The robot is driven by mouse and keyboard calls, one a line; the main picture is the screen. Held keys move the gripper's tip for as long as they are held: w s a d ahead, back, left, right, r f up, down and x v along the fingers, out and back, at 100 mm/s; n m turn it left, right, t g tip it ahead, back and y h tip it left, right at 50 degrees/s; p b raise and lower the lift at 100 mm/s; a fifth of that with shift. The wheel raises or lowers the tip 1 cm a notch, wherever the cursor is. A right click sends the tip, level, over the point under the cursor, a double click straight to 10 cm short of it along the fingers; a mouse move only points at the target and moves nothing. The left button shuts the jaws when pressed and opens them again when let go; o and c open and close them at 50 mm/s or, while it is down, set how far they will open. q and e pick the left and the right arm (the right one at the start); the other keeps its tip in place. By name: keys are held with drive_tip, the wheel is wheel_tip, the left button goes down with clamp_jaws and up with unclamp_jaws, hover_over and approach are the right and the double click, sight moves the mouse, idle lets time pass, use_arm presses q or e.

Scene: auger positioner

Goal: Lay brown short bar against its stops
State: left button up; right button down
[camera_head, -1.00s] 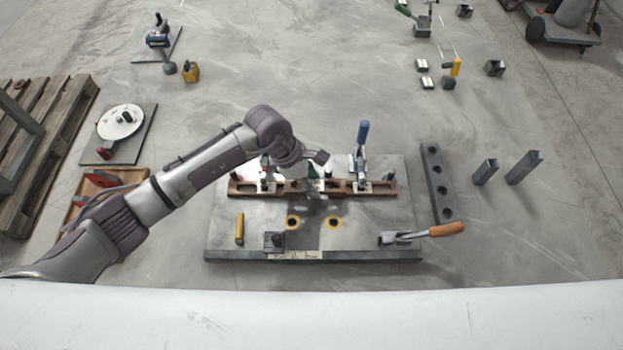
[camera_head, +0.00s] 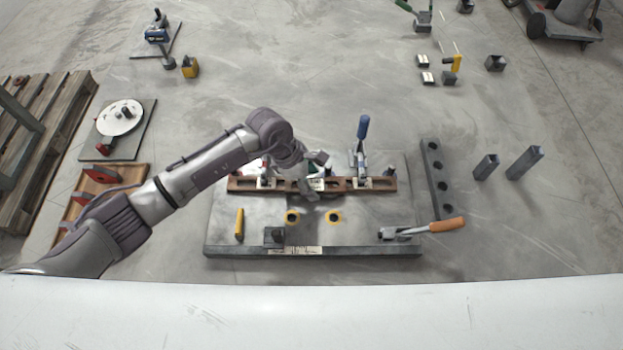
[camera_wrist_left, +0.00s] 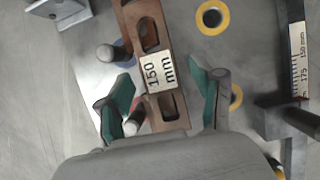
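The brown bar (camera_head: 240,185) with a "150 mm" label lies across the back of the grey fixture plate (camera_head: 225,220). In the left wrist view, the slotted brown bar (camera_wrist_left: 142,30) runs between my left gripper's green fingertips (camera_wrist_left: 165,97). The fingers are open, one on each side of the bar, with gaps showing. Two grey-topped round posts (camera_wrist_left: 108,53) stand along the bar's left side in that view; whether they touch it is unclear. My left gripper (camera_head: 312,185) hangs over the bar's middle in the head view, hiding part of it. My right gripper is not in view.
A blue-handled clamp (camera_head: 362,130) stands behind the bar. An orange-handled clamp (camera_head: 445,226) sits at the plate's front right. A dark drilled block (camera_head: 436,180) lies to the right.

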use_arm(q)
drive_tip(key=shift+r, duration=0.2)
drive_tip(key=shift+r+p, duration=0.35)
drive_tip(key=shift+p, duration=0.3)
drive_tip(key=b+v, duration=0.3)
drive_tip(key=v, duration=0.8)
drive_tip(key=shift+a+r+b, duration=0.25)
drive_tip(key=shift+b, duration=0.15)
